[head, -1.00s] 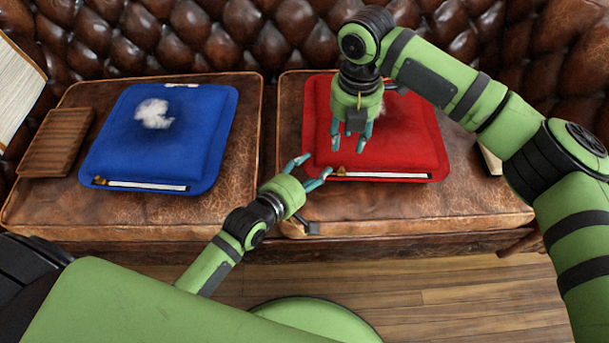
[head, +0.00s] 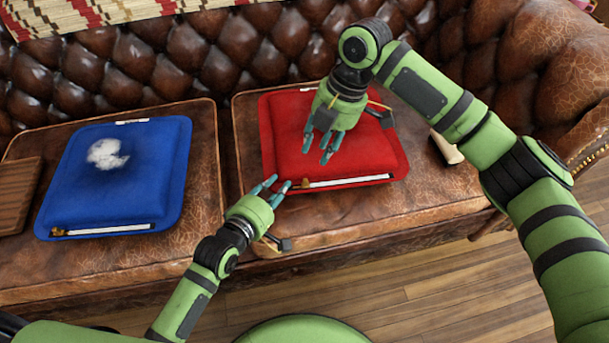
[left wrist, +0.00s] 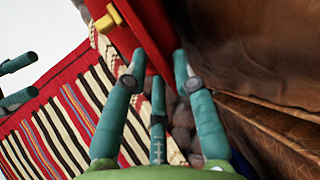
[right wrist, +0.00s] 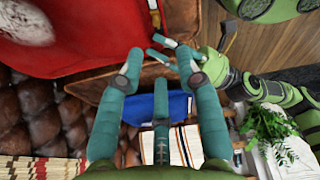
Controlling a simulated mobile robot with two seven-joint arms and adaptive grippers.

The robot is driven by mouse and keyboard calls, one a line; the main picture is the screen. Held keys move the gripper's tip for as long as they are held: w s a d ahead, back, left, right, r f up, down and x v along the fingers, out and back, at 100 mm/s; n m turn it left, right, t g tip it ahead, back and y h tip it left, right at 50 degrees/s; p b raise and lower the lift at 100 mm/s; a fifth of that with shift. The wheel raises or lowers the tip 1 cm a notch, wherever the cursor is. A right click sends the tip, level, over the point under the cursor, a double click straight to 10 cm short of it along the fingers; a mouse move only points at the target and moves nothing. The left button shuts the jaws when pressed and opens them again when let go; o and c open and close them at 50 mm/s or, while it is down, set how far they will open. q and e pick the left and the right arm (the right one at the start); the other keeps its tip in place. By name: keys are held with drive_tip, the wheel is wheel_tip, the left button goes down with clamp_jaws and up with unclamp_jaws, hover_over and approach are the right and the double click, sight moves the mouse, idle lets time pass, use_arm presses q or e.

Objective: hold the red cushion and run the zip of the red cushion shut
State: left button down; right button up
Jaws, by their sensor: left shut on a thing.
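The red cushion (head: 368,150) lies flat on the right-hand leather seat. A pale zip strip (head: 350,182) runs along its front edge, with a brass zip pull (head: 303,183) at the left end; a brass pull (left wrist: 108,18) also shows in the left wrist view. My left gripper (head: 277,186) is shut on the cushion's front left corner, its fingers on either side of the red edge (left wrist: 150,35). My right gripper (head: 328,153) is open and empty above the cushion, pointing down. White fluff (right wrist: 28,20) on the cushion shows in the right wrist view.
A blue cushion (head: 120,185) with white fluff and its own zip lies on the left-hand seat. A brown slatted block (head: 18,195) is at the far left. A pale object (head: 447,147) lies right of the red cushion. The buttoned sofa back (head: 250,50) stands behind.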

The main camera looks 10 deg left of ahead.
sight(306, 180)
drive_tip(key=f+m, duration=0.1)
drive_tip(key=f, duration=0.2)
drive_tip(key=a+f+m, duration=0.1)
drive_tip(key=f, duration=0.3)
drive_tip(key=a+f+m+y, duration=0.1)
drive_tip(key=f+m, duration=0.1)
drive_tip(key=f, duration=0.1)
drive_tip(key=shift+s+f, duration=0.2)
drive_tip(key=shift+f, duration=0.05)
clamp_jaws()
